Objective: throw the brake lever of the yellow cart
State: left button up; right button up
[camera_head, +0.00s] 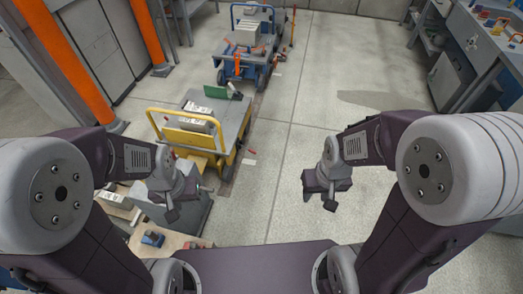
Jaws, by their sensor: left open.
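The yellow cart (230,117) stands ahead, left of the middle, with a grey top and a yellow push handle on its near left side. A small red-tipped lever (249,152) sticks out low at its right side; I cannot tell its setting for sure. My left gripper (172,212) hangs in front of the cart's near side, apart from the lever, open and empty. My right gripper (330,203) hangs over bare floor to the right of the cart and touches nothing; its finger gap is too small to read.
A blue cart (241,38) stands behind the yellow one. Orange posts (68,60) and grey cabinets line the left. A workbench (473,38) with tools stands at the far right. Boxes and a wooden board (148,248) lie below my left arm. The middle floor (310,110) is clear.

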aim_at(249, 149)
jog(key=i+l+u, duration=0.6)
jog(key=l, duration=0.35)
jog(key=i+l+u, duration=0.45)
jog(key=l, duration=0.35)
jog(key=i+l+u, duration=0.2)
jog(key=l, duration=0.25)
jog(key=k, duration=0.1)
